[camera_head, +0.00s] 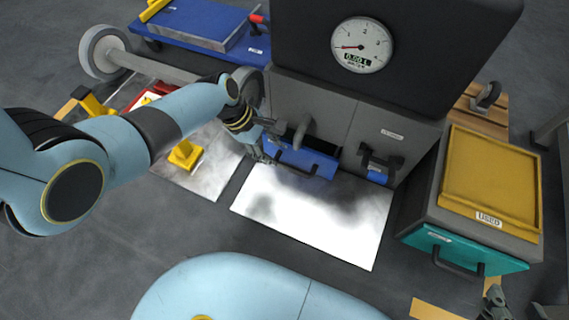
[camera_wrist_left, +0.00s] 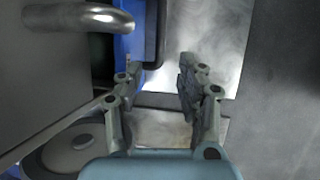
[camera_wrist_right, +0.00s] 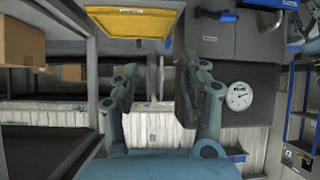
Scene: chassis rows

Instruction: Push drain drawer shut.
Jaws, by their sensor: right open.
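A blue drawer (camera_head: 308,161) with a dark bar handle sticks out of the grey cabinet's lower front, below a metal spout (camera_head: 306,130); I take it as the drain drawer. My left gripper (camera_head: 264,146) is at the drawer's left end. In the left wrist view my left gripper (camera_wrist_left: 158,78) is open and empty. The blue drawer (camera_wrist_left: 132,45) and its handle (camera_wrist_left: 161,35) show beyond its fingertips; I cannot tell whether they touch. My right gripper (camera_head: 496,299) is at the lower right, away from the drawer. In the right wrist view it (camera_wrist_right: 165,85) is open and empty.
A white sheet (camera_head: 310,215) lies on the floor before the cabinet. A second handle (camera_head: 380,162) with blue parts is right of the drawer. A gauge (camera_head: 362,45) is above. At right, a yellow-topped unit (camera_head: 490,185) has a teal drawer (camera_head: 460,252) out. Yellow pieces and an axle stand left.

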